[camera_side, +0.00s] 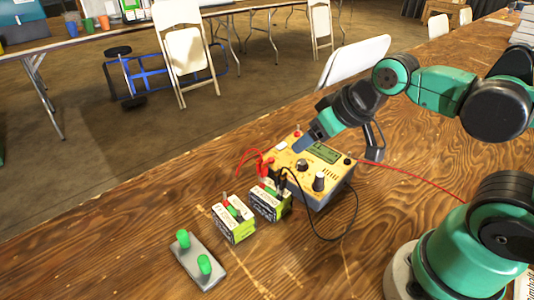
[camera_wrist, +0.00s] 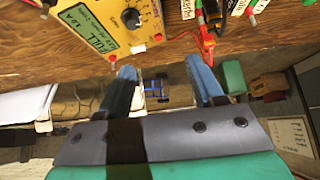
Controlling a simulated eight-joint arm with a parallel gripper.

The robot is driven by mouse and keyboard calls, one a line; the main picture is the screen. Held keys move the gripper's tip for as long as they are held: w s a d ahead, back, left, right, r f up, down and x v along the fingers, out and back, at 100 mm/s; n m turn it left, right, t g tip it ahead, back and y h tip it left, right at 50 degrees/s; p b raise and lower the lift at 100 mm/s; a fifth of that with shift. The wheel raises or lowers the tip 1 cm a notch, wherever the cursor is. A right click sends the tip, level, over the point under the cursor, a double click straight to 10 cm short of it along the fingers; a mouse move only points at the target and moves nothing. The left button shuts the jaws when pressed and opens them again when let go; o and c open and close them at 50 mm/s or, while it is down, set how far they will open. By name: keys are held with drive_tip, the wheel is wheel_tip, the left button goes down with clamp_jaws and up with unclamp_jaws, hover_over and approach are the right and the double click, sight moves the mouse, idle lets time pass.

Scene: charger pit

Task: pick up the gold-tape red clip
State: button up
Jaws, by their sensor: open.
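A red clip (camera_side: 265,167) with a red lead stands at the left edge of the yellow charger (camera_side: 302,168), close to a battery. It also shows in the wrist view (camera_wrist: 207,42), just beyond my right-hand finger. I cannot make out gold tape on it for certain. My gripper (camera_side: 308,141) is over the far-left edge of the charger, with its blue fingers apart. In the wrist view my gripper (camera_wrist: 160,66) has nothing between its fingers, and the clip lies ahead of the right-hand fingertip. Whether that finger touches the clip cannot be told.
Two batteries (camera_side: 234,220) (camera_side: 269,200) stand left of the charger. A black cable (camera_side: 347,219) loops in front of it. A grey plate with green knobs (camera_side: 197,262) lies at the front left. A red wire (camera_side: 412,175) runs right. The wooden table's front middle is clear.

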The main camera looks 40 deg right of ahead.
sight(262, 160)
drive_tip(key=w+a+g, duration=0.1)
drive_tip(key=g, duration=0.1)
drive_tip(key=w+a+g, duration=0.2)
drive_tip(key=w+a+f+g, duration=0.1)
drive_tip(key=w+a+g, duration=0.1)
drive_tip(key=shift+w+a+n, duration=0.1)
drive_tip(key=shift+w+n, duration=0.05)
drive_tip(key=shift+n, duration=0.25)
drive_tip(key=shift+w+a+f+g, duration=0.25)
drive_tip(key=shift+a+f+g, duration=0.15)
drive_tip(key=shift+g, duration=0.1)
drive_tip(key=shift+f, duration=2.85)
clamp_jaws()
